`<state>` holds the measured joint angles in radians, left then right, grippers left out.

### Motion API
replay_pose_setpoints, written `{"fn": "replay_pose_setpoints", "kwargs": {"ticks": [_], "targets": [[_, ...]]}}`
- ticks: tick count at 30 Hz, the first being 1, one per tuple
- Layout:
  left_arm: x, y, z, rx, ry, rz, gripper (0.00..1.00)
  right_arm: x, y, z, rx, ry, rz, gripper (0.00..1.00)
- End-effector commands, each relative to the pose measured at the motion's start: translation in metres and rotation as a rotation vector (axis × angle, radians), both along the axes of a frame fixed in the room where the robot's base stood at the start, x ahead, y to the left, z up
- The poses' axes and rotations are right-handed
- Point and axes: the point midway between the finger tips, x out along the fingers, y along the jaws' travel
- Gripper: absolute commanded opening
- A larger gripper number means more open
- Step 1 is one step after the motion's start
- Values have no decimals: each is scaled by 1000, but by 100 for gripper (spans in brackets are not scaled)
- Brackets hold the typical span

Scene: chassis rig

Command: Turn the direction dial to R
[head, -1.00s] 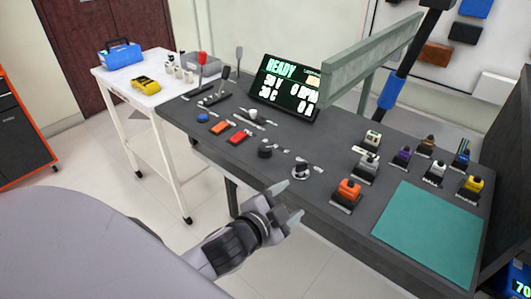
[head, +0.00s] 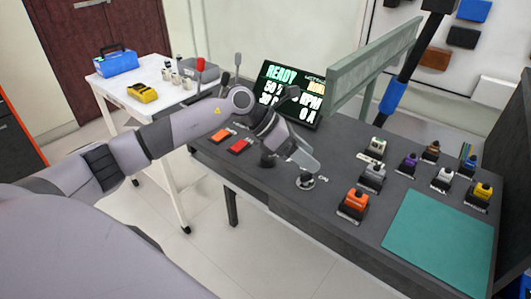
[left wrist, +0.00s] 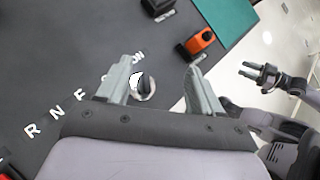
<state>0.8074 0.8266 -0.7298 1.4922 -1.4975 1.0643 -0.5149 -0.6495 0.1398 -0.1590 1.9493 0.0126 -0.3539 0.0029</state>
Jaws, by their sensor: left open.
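The direction dial is most likely the black knob (head: 267,161), partly hidden behind my left gripper in the head view. In the left wrist view the dial itself is hidden below the gripper body, but its white letters R (left wrist: 30,131), N (left wrist: 56,105) and F (left wrist: 79,95) show on the dark panel. My left gripper (head: 311,164) is above the console, pointing down toward the right, open and empty. In the left wrist view its two fingers (left wrist: 160,72) are spread. My right gripper (left wrist: 243,70) shows at the right of that view, away from the panel, its fingers apart.
A round switch (head: 306,181) with a silver base and an ON label sits by my left fingertips. A lit display (head: 285,85) and a grey beam (head: 370,65) stand behind.

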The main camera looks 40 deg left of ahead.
Motion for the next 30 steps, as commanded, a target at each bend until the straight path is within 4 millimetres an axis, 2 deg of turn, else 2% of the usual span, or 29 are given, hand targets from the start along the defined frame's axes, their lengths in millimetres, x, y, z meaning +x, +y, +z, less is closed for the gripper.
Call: {"fn": "replay_pose_setpoints", "kwargs": {"ticks": [1, 4, 6, 10, 14, 24, 30], "targets": [[4, 29, 1, 112, 10, -3, 66, 0, 0, 0, 0, 0, 0, 43], [3, 78, 1, 292, 52, -9, 66, 0, 0, -1, 0, 0, 0, 43], [0, 104, 3, 382, 82, -8, 66, 0, 0, -1, 0, 0, 0, 43], [-4, 131, 6, 470, 123, -2, 66, 0, 0, -1, 0, 0, 0, 43], [-3, 135, -2, 491, 136, -4, 66, 0, 0, 0, 0, 0, 0, 43], [9, 119, -48, 488, 135, -4, 66, 0, 0, 4, 0, 0, 0, 43], [12, 116, -58, 488, 133, -2, 66, 0, 0, 4, 0, 0, 0, 43]]}}
